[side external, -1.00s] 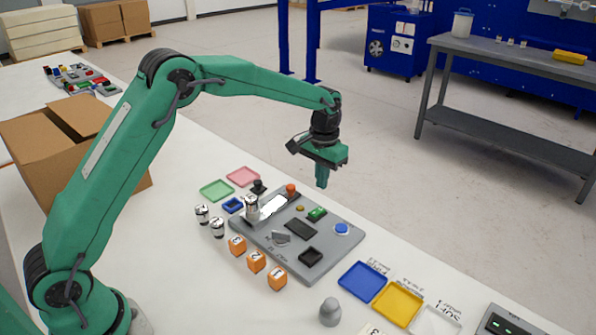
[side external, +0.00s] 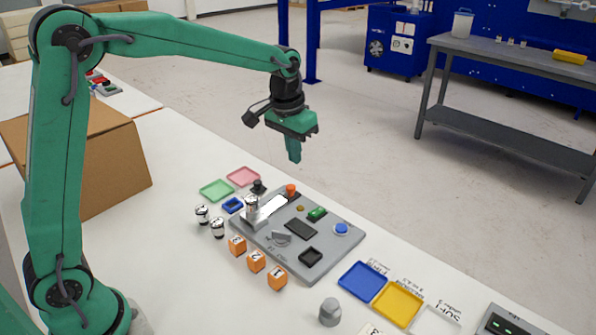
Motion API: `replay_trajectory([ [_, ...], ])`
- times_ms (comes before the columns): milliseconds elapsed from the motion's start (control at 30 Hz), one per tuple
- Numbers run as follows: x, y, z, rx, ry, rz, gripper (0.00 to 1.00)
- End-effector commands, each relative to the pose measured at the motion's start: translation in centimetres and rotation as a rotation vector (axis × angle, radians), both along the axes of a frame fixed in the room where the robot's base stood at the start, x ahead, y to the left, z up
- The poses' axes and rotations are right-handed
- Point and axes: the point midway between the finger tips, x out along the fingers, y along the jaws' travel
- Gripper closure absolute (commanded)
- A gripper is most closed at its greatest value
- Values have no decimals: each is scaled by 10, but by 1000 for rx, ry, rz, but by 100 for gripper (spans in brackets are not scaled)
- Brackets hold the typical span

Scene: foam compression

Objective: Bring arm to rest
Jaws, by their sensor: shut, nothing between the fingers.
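My gripper (side external: 294,156) is shut and empty. It hangs in the air, fingers pointing down, above the far side of the grey panel board (side external: 335,256) and touching nothing. The board lies on the white table and carries a silver cylinder (side external: 251,204), a white bright plate, an orange knob (side external: 291,189), a green part (side external: 317,213), a blue button (side external: 342,228) and dark square pads.
Orange numbered cubes (side external: 257,261) stand in front of the board, with two silver cylinders (side external: 218,228) to its left. Green (side external: 216,190), pink (side external: 243,176), blue (side external: 362,281) and yellow (side external: 398,302) trays lie on the table. A grey domed piece (side external: 330,312) stands near the front. A cardboard box (side external: 115,165) is behind my arm.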

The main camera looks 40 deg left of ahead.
Motion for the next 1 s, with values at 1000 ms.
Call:
replay_trajectory([
  [1000,-197,27,62,2,-267,3,100],
])
